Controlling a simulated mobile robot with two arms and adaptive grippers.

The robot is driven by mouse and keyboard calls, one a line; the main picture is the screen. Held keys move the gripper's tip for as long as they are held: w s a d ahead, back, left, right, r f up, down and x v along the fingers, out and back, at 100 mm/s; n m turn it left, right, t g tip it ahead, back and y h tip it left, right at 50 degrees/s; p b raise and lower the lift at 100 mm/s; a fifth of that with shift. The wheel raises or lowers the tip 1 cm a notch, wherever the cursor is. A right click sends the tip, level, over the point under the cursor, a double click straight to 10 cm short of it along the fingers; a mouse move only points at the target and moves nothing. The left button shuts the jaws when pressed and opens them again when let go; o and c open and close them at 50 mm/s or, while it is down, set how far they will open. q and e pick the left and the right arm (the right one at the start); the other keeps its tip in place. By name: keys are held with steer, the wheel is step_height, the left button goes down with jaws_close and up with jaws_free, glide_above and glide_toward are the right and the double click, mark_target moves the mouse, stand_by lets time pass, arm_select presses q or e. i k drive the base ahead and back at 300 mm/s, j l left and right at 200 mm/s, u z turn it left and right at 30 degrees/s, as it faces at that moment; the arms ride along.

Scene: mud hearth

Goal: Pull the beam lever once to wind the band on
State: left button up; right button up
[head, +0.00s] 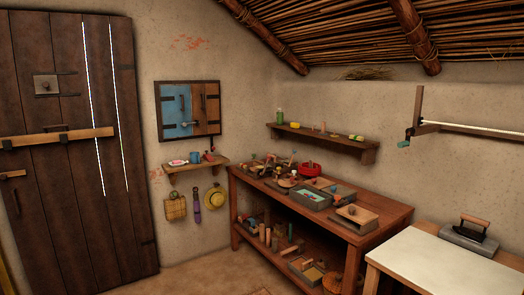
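At the right, a wooden frame (418,106) is fixed to the mud wall, with an upright post and a bar running out of the right edge. A long white strip or rod (480,130) lies along the bar. A small crank-like handle with a green grip (404,143) sits at the frame's lower left. I cannot tell which part is the beam lever, and no band is clearly recognisable. The frame's right end is cut off. Neither of my grippers is in view.
A white-topped table (440,255) stands below the frame, with a flat iron (470,234) on its far right. A cluttered wooden workbench (380,220) stands beside it, under a wall shelf (320,134). A plank door (65,200) is left. Some floor shows clear below.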

mark_target(266, 165)
steer(key=i+l, duration=0.15)
steer(key=i, duration=0.35)
steer(key=i+l+u, duration=0.15)
steer(key=i, duration=0.35)
steer(key=i+l, duration=0.2)
steer(key=i, duration=0.3)
steer(key=i+l+u, duration=0.1)
steer(key=i+l, duration=0.15)
steer(key=i, duration=0.25)
